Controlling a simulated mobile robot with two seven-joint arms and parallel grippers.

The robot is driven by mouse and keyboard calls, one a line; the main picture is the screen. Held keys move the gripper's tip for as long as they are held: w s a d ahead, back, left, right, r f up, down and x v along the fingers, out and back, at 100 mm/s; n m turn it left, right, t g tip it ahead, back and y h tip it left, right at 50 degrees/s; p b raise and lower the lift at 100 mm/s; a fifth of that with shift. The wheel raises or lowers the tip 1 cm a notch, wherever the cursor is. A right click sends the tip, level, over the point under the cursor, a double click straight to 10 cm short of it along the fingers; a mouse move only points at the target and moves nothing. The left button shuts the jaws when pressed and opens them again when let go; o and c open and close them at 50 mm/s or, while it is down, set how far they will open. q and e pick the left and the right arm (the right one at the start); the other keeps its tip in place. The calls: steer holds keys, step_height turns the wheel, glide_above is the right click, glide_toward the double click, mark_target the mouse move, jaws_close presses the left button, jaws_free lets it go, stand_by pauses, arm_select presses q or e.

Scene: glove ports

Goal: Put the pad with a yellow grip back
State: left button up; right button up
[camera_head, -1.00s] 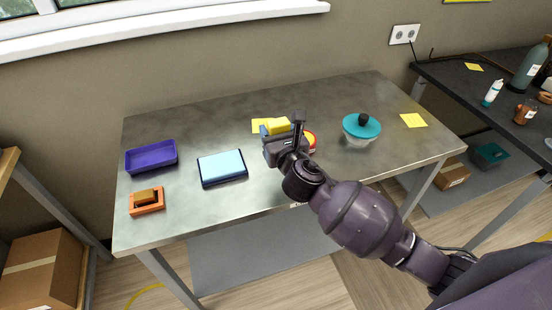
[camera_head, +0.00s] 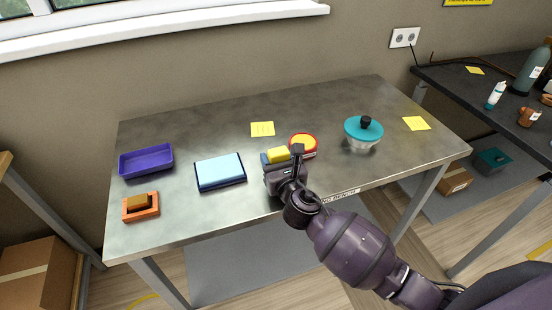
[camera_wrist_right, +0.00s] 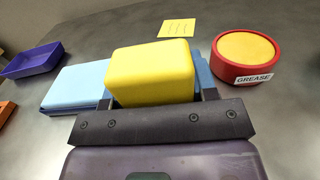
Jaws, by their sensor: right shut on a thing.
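The pad with a yellow grip (camera_head: 278,155) has a blue base and a blocky yellow top. My right gripper (camera_head: 284,168) is shut on it, above the front middle part of the bench. In the right wrist view the yellow grip (camera_wrist_right: 152,75) sits between the fingers, with part of the blue base showing beside it. I cannot tell whether the base touches the bench. A light blue pad in a dark blue case (camera_head: 220,171) lies to its left. An empty purple tray (camera_head: 147,173) stands at the far left. My left gripper is not in view.
A red round tin (camera_head: 303,146) labelled GREASE stands close to the right of the held pad. An orange holder (camera_head: 141,213) with a brown block is at the front left. A teal-lidded bowl (camera_head: 363,142) is at the right. Yellow notes lie on the metal bench (camera_head: 190,132).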

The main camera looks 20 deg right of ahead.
steer(key=shift+f, duration=0.25)
steer(key=o, duration=0.9)
steer(key=shift+r, duration=0.1)
steer(key=shift+r, duration=0.15)
steer(key=s, duration=1.2)
steer(key=shift+d, duration=0.2)
